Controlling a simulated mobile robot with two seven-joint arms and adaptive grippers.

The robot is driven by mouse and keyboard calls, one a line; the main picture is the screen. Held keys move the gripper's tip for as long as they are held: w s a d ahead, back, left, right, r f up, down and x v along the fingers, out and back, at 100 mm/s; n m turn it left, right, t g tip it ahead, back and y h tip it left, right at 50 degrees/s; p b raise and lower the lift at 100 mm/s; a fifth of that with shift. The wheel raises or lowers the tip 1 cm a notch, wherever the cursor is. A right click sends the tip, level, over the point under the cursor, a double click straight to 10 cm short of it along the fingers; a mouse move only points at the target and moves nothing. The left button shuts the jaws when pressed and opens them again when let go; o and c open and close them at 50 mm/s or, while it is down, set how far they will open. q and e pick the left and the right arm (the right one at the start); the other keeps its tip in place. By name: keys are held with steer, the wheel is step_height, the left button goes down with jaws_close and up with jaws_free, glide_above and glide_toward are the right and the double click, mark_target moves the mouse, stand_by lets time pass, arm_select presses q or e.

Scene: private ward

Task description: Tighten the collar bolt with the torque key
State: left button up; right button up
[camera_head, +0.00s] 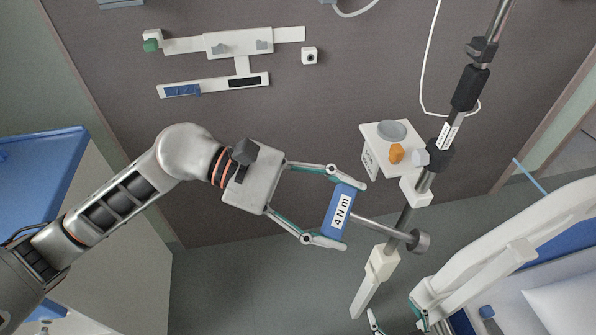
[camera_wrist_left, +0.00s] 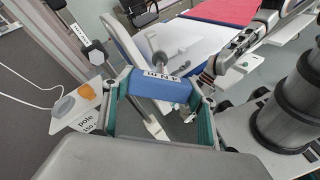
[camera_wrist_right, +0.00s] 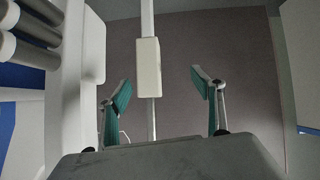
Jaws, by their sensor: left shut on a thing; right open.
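My left gripper (camera_head: 343,210) is shut on the blue handle of the torque key (camera_head: 338,212), labelled 4 N m. The key's grey shaft points right, crosses the pole in the head view and ends in a round grey head (camera_head: 419,241). The blue handle also lies between the fingertips in the left wrist view (camera_wrist_left: 160,87). A dark collar (camera_head: 438,156) with a pale faceted knob, perhaps the bolt (camera_head: 420,158), sits higher on the pole, apart from the key. My right gripper (camera_wrist_right: 162,85) is open and empty; its fingertips show at the head view's bottom edge.
The slanted pole (camera_head: 402,222) carries a white block (camera_head: 381,264) below the key. A small white shelf (camera_head: 370,134) beside the collar holds a grey disc and an orange piece.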

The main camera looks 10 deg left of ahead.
arm_select(q)
steer(key=w+a+r+n+t+h+p, duration=0.1)
steer(key=w+a+r+n+t+h, duration=0.1)
steer(key=w+a+n+t, duration=0.2)
steer(key=a+n+t, duration=0.1)
steer(key=a+t, duration=0.1)
steer(key=t, duration=0.1)
steer(key=shift+w+a+h, duration=0.35)
steer(key=shift+w+h, duration=0.05)
arm_select(e)
steer(key=shift+s+a+r, duration=0.1)
steer(key=shift+s+r, duration=0.05)
steer(key=shift+r, duration=0.25)
arm_select(q)
steer(key=shift+f, duration=0.1)
arm_select(e)
steer(key=shift+f, duration=0.1)
arm_select(q)
steer(key=p+x, duration=0.1)
steer(key=x, duration=0.3)
steer(key=shift+d+p, duration=0.15)
steer(key=shift+p, duration=0.25)
arm_select(e)
steer(key=shift+r, duration=0.75)
